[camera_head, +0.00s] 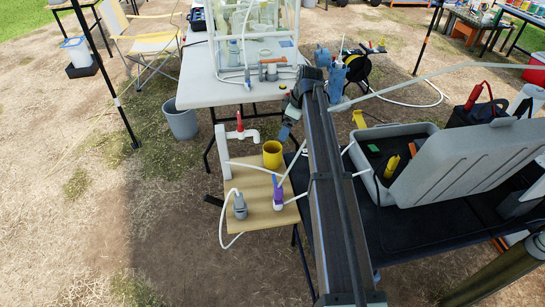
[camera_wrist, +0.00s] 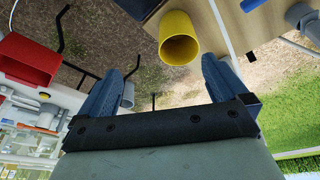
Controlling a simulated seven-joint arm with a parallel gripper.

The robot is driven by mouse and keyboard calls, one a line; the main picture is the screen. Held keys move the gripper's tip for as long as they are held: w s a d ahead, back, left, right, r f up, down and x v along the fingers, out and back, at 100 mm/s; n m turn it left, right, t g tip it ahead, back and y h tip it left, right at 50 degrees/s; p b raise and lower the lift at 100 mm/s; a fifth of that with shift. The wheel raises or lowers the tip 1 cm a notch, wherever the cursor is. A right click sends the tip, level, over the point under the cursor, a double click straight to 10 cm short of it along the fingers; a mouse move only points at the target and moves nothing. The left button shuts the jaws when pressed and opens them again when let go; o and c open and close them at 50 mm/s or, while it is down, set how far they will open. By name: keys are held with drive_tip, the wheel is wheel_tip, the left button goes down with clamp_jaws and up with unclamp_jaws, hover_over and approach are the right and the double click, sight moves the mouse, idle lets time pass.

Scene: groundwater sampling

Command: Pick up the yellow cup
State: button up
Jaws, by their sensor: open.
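The yellow cup (camera_head: 272,155) stands upright on a small wooden table, at the back edge of its top. In the wrist view the cup (camera_wrist: 179,40) is beyond the fingertips, roughly between their lines, with its round open mouth facing the camera. My gripper (camera_head: 284,131) is just above and behind the cup in the head view, partly hidden by my arm. In the wrist view my gripper (camera_wrist: 162,65) has its two blue fingers spread wide with nothing between them. I see no contact with the cup.
The wooden table (camera_head: 245,215) also holds a grey fitting (camera_head: 240,207), a purple-topped item (camera_head: 278,193) and white tubing. A white pipe with a red valve (camera_head: 240,128) stands left of the cup. A grey case (camera_head: 465,165) is at right. A red container (camera_wrist: 28,60) shows in the wrist view.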

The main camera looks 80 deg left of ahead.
sight(271, 154)
drive_tip(key=shift+n+g+h, duration=0.3)
drive_tip(key=shift+n, duration=0.3)
drive_tip(key=x, duration=0.3)
drive_tip(key=s+x, duration=0.1)
drive_tip(key=x, duration=0.2)
drive_tip(key=s+d+x, duration=0.1)
drive_tip(key=x, duration=0.3)
drive_tip(key=shift+d+r, duration=0.1)
drive_tip(key=shift+r, duration=0.1)
drive_tip(key=shift+x, duration=2.7)
drive_tip(key=shift+s+r, duration=0.1)
drive_tip(key=c, duration=1)
drive_tip(key=shift+c, duration=0.2)
